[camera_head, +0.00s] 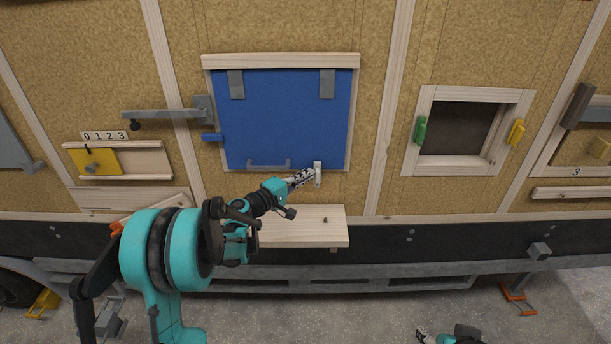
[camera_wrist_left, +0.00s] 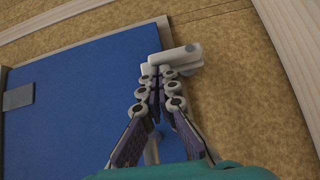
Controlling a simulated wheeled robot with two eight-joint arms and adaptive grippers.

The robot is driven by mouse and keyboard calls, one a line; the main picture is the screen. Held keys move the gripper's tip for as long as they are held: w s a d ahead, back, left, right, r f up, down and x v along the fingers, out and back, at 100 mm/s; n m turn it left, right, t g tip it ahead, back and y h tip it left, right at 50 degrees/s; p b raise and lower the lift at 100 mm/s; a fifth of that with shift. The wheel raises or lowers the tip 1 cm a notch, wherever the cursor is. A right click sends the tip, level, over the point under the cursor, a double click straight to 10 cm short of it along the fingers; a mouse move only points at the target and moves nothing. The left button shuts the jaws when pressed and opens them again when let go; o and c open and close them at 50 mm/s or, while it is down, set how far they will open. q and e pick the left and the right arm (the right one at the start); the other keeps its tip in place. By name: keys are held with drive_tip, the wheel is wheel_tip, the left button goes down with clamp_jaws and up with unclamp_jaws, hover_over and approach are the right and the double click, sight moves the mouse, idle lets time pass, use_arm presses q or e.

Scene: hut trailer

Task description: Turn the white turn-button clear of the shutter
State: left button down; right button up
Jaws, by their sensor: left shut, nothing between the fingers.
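The blue shutter (camera_head: 290,125) hangs closed in its frame on the cork-faced wall. The white turn-button (camera_head: 318,174) stands upright at the shutter's lower right, its upper end overlapping the bottom edge. In the left wrist view the turn-button (camera_wrist_left: 173,60) lies partly over the blue shutter (camera_wrist_left: 80,95) and partly over the wall. My left gripper (camera_head: 311,172) is shut and empty, its fingertips right at the turn-button; they also show in the left wrist view (camera_wrist_left: 158,74). I cannot tell whether they touch it. My right gripper (camera_head: 422,335) shows only partly at the bottom edge.
A wooden shelf (camera_head: 300,228) juts out below the shutter. A grey handle (camera_head: 268,164) sits on the shutter's lower edge. A framed window (camera_head: 410,160) with green and yellow catches is at right.

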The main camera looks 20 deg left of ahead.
use_arm(q)
drive_tip(key=shift+d+r+m+g+p, duration=0.15)
drive_tip(key=shift+m+g+p, duration=0.15)
drive_tip(key=shift+p, duration=0.05)
drive_tip(key=m+y+p, duration=0.1)
drive_tip(key=d+r+g+p, duration=0.1)
drive_tip(key=shift+w+d+m+y+p, duration=0.2)
drive_tip(key=shift+m+y+p, duration=0.1)
drive_tip(key=shift+m+y, duration=0.1)
drive_tip(key=d+m+g+y+p, duration=0.1)
drive_tip(key=y, duration=0.1)
drive_tip(key=w+d+m+g+y+p, duration=0.1)
drive_tip(key=d+m+g+y, duration=0.1)
drive_tip(key=y, duration=0.1)
drive_tip(key=d+f+m+g+y+p, duration=0.1)
drive_tip(key=m+y, duration=0.1)
drive_tip(key=shift+w+d+g, duration=0.25)
drive_tip(key=shift+g, duration=0.05)
drive_tip(key=shift+r+p, duration=0.75)
drive_tip(key=shift+r, duration=0.1)
drive_tip(key=shift+r, duration=0.1)
